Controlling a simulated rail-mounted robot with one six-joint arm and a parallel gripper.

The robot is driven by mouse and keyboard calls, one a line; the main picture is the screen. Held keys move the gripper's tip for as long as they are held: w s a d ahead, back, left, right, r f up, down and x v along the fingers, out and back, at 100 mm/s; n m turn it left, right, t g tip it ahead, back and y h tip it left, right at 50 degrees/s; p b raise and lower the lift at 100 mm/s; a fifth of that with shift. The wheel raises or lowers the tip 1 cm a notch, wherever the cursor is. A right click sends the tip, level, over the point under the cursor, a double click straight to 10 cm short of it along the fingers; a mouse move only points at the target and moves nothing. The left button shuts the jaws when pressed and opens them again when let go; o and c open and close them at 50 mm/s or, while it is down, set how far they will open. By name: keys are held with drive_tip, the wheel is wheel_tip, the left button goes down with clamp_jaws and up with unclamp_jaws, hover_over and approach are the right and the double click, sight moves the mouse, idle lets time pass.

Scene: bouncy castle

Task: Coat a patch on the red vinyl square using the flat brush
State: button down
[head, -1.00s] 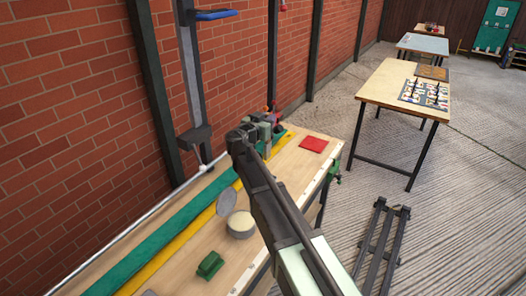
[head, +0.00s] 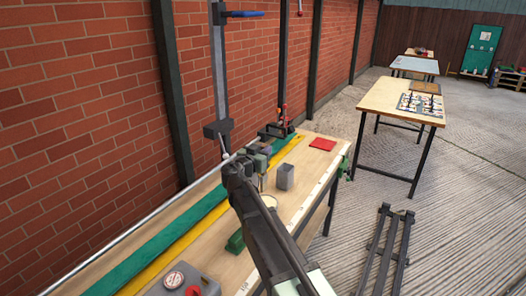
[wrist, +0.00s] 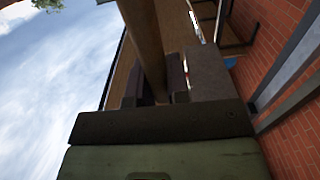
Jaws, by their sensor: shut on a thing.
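The red vinyl square (head: 323,145) lies flat near the far right end of the bench. My gripper (wrist: 155,92) is shut on a wooden handle (wrist: 145,35), seen in the wrist view; I take it to be the flat brush. The bristles are not clearly visible. In the head view my wrist is above the bench, left of the red square and apart from it. A round, pale tin (head: 269,201) stands on the bench, partly hidden by my arm.
A green block (head: 235,242) and a round gauge (head: 174,280) are nearer. Green (head: 160,250) and yellow (head: 185,242) strips run along the bench beside the brick wall. Bare wood surrounds the red square.

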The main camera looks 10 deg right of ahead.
drive_tip(key=shift+w+d+f+b, duration=0.3)
drive_tip(key=shift+d+f+b, duration=0.1)
drive_tip(key=shift+f, duration=0.1)
wheel_tip(320, 180, down, 5)
drive_tip(key=b, duration=0.5)
drive_tip(key=shift+f+b, duration=0.6)
drive_tip(key=shift+b, duration=0.05)
idle(1.3)
wheel_tip(320, 180, up, 7)
drive_tip(key=p, duration=0.7)
drive_tip(key=shift+a, duration=0.1)
